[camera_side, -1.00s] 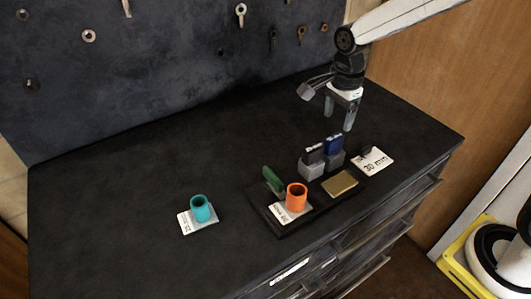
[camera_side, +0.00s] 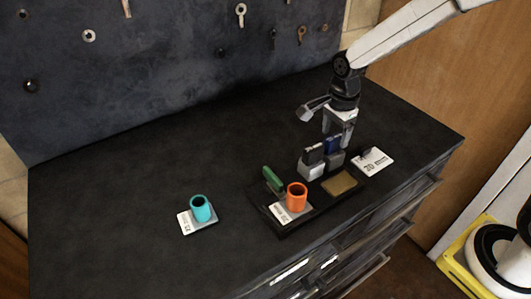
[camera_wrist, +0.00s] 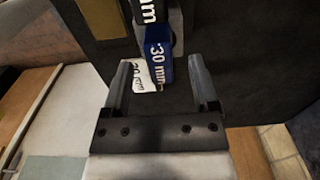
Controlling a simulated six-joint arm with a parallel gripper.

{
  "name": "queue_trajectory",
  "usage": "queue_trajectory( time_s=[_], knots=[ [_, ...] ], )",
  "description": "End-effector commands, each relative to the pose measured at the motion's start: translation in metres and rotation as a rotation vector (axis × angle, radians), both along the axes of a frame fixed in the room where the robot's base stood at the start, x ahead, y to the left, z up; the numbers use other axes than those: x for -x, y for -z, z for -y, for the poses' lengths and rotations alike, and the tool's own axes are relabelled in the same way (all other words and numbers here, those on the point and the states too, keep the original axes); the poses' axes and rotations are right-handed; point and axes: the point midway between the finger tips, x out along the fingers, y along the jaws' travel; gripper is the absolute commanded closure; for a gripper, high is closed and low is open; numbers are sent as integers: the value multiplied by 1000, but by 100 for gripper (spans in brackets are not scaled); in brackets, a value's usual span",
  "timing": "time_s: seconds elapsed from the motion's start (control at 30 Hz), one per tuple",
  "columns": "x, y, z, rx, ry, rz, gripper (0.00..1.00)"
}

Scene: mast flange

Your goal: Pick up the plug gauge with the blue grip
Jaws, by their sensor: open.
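The plug gauge with the blue grip (camera_side: 333,147) stands upright in a grey block on the dark bench. In the wrist view its blue grip (camera_wrist: 160,58), marked "30 mm", shows between the two fingers, with a gap on each side. My gripper (camera_side: 337,137) is open and empty, pointing down just above and behind the blue grip in the side view. I cannot tell whether the fingertips reach down beside the grip. The gauge's lower part is hidden in its block.
A black-gripped gauge (camera_side: 313,154) stands close to the left of the blue one. A green-gripped piece (camera_side: 273,180), an orange ring (camera_side: 296,197) and a brass-coloured plate (camera_side: 340,184) are nearby. A "30 mm" card (camera_side: 373,162) lies right. A teal ring (camera_side: 201,209) sits further left.

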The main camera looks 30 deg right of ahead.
Motion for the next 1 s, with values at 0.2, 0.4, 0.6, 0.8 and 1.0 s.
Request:
queue_trajectory(
  time_s=[0.2,0.4,0.6,0.8,1.0],
  knots=[
    [0,22,0,0,0,0,24],
    [0,26,0,0,0,2,24],
    [0,26,0,0,0,2,24],
    [0,25,0,0,0,2,27],
    [0,25,0,0,0,3,90]
  ],
)
